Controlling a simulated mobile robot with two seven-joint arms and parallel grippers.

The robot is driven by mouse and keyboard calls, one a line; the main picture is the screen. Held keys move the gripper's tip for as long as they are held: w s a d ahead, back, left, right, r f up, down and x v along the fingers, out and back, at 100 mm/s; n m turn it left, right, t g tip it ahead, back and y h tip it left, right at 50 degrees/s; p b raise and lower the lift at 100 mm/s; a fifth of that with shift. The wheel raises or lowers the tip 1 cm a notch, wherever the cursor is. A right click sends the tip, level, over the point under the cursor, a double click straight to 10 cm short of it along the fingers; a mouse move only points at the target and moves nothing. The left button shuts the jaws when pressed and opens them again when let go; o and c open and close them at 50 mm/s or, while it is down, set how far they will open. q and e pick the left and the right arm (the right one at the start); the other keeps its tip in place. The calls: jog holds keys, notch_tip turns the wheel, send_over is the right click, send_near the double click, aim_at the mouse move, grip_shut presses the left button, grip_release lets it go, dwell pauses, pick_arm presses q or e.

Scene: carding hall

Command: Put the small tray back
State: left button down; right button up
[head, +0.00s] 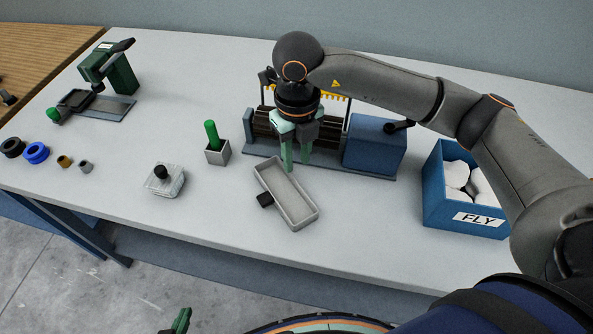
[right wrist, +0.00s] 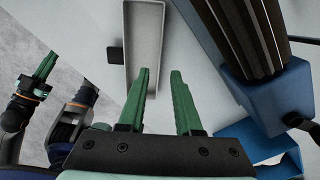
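The small tray (head: 287,196) is a long, shallow grey tray with a black knob on its left side. It lies empty and askew on the white table, in front of the roller machine (head: 262,152). It also shows at the top of the right wrist view (right wrist: 143,40). My right gripper (head: 297,165) points down by the machine's front edge, just beyond the tray's far end. In the right wrist view its green fingers (right wrist: 160,71) stand apart with nothing between them. My left gripper (head: 181,320) is low at the bottom edge, away from the table; its finger gap is unclear.
A blue box labelled FLY (head: 436,205) with white pieces stands right of the machine. Left of the tray are a grey holder with a green handle (head: 217,154) and a clear block with a black knob (head: 165,182). A green device (head: 121,75) stands far left.

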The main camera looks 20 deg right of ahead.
notch_tip(320, 180, up, 6)
jog(key=shift+f, duration=0.2)
jog(key=shift+s, duration=0.1)
dwell(0.4)
